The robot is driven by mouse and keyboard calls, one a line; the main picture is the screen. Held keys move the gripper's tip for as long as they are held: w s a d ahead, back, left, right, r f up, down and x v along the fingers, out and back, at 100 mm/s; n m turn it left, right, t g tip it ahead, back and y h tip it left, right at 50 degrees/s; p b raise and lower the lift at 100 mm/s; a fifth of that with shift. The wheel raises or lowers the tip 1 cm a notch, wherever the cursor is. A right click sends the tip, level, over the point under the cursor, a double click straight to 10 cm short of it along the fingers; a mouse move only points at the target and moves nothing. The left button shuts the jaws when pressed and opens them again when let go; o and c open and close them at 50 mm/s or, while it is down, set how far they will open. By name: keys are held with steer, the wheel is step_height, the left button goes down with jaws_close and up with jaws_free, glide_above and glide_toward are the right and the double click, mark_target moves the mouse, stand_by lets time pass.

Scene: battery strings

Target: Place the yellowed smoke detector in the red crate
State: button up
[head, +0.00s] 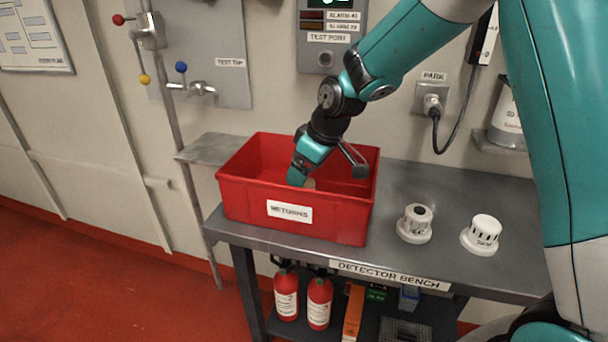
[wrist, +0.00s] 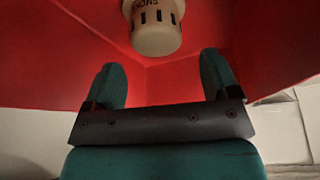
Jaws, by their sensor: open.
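The yellowed smoke detector (wrist: 155,28) is inside the red crate (head: 245,200), seen in the wrist view against the red walls. Its top edge is cut off by the frame. In the head view only a small beige part of it (head: 310,183) shows beside my gripper. The crate carries a "RETURNS" label and stands on the bench. My gripper (head: 297,180) reaches down into the crate. In the wrist view its two fingers (wrist: 162,75) are spread and empty, with the detector beyond them and apart from them.
On the bench (head: 440,190), right of the crate, stand a white "HEAT" detector (head: 415,223) and another white detector (head: 482,235). A plug with a cable (head: 433,105) is on the wall behind. Fire extinguishers (head: 287,292) stand on the lower shelf.

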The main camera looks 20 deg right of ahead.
steer(key=s+a+v, duration=0.1)
steer(key=v, duration=0.9)
steer(key=s+a+g, duration=0.1)
steer(key=s+a, duration=0.2)
steer(key=s, duration=1)
steer(key=s+a+m+g+y, duration=0.1)
steer(key=s+a, duration=0.3)
steer(key=s, duration=0.9)
steer(key=shift+g, duration=0.7)
